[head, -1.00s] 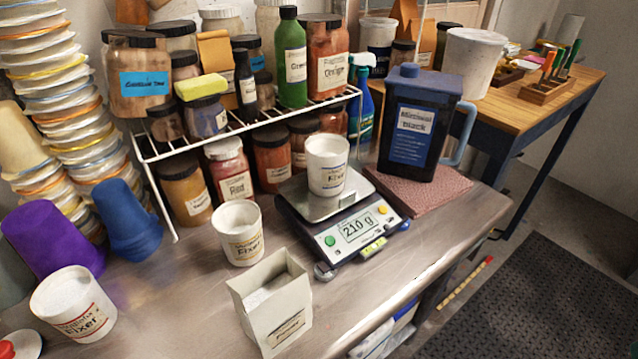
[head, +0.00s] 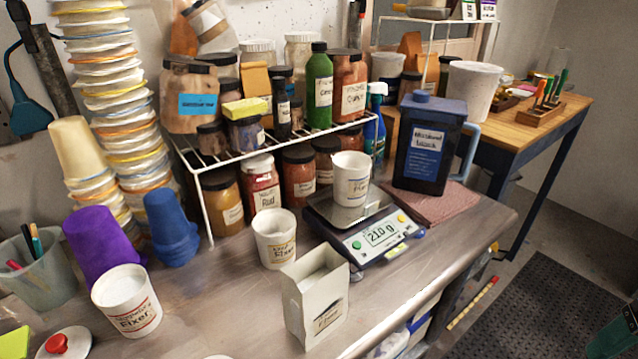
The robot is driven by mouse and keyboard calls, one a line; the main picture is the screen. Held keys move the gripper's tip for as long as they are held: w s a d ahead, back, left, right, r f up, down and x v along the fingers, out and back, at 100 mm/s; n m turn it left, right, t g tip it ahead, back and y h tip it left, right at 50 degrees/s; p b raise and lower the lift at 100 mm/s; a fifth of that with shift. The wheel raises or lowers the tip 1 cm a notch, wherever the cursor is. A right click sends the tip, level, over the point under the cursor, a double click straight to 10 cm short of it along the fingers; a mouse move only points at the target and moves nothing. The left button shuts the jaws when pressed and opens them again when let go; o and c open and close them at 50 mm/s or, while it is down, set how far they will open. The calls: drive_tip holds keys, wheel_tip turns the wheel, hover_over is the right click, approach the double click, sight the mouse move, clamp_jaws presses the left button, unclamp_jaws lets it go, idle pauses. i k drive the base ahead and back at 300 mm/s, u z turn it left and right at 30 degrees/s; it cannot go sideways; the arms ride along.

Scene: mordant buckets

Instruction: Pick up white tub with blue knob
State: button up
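I see no white tub with a blue knob for certain. White tubs marked Fixer stand on the bench: one at the front left (head: 127,303), one in the middle (head: 275,240), and one on the scale (head: 351,180). All three look open-topped. A white lid with a red knob (head: 62,344) lies at the lower left, cut by the frame edge. A larger plain white tub (head: 474,90) stands on the wooden table behind, with no knob visible. My gripper is not in view.
The digital scale (head: 380,236) reads 210 g. A paper packet (head: 315,300) stands at the bench front. Purple (head: 100,245) and blue (head: 172,230) cups, a wire rack (head: 207,200) of jars and a dark jug (head: 430,145) crowd the back.

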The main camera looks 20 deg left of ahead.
sight(351, 180)
drive_tip(key=u, duration=2)
drive_tip(key=k, duration=0.7)
drive_tip(key=z, duration=0.95)
drive_tip(key=i, duration=1)
drive_tip(key=z, duration=0.2)
drive_tip(key=k, duration=0.1)
drive_tip(key=u, duration=0.2)
